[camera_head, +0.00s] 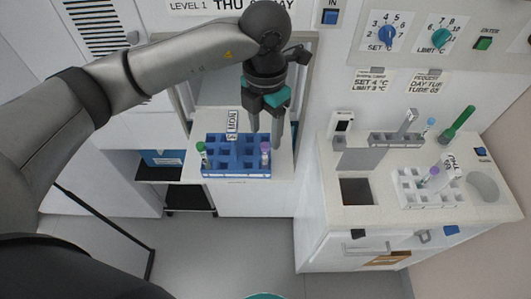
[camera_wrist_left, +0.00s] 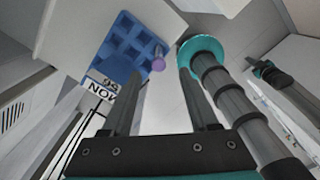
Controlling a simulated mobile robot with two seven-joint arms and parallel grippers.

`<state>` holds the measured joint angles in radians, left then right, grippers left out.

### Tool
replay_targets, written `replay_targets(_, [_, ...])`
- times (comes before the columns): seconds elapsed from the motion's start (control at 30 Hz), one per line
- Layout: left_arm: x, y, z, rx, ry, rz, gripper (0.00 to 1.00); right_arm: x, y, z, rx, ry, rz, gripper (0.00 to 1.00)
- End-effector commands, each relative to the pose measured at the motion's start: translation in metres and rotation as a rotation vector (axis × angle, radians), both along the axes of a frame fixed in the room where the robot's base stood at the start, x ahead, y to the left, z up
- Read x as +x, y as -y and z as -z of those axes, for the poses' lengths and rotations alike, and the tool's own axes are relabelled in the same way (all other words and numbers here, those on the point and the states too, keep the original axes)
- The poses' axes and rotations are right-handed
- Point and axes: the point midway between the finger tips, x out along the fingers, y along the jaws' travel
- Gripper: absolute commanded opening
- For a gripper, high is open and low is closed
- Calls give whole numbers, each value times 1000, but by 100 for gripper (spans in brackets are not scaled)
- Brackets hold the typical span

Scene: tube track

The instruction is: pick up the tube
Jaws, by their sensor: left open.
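A blue rack (camera_head: 222,170) labelled MON stands on the drawer-like shelf. My left gripper (camera_head: 265,134) points down over the right end of the rack, fingers apart, close to the purple-capped tube. In the left wrist view the purple cap (camera_wrist_left: 158,64) shows between the open fingertips (camera_wrist_left: 162,68), beside the blue rack (camera_wrist_left: 118,52). I cannot tell whether the fingers touch the tube.
On the right counter (camera_head: 340,214) are a white rack (camera_head: 432,200) with a purple-capped tube, a grey rack (camera_head: 395,139), a tilted green tube (camera_head: 457,124) and a square opening (camera_head: 356,191). Dials and buttons line the wall panel. The floor in front is clear.

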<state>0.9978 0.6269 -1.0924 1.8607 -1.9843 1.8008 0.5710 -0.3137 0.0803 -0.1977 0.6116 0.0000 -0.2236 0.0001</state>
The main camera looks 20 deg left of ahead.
Motion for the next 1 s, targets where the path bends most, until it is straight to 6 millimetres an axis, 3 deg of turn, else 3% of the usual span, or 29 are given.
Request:
replay_targets(0.13, [-1,0,25,-1,-3,0,60,3,0,-4,1,5,-1,0])
replay_targets(0.4, [0,0,45,-2,-2,1,60,21,-2,-9,4,35,-2,0])
replay_targets(0.7, [0,-1,86,-1,-2,1,60,20,-2,-17,4,34,-3,0])
replay_targets(1.0, [0,-1,90,-3,1,3,58,15,-2,-16,3,27,-4,0])
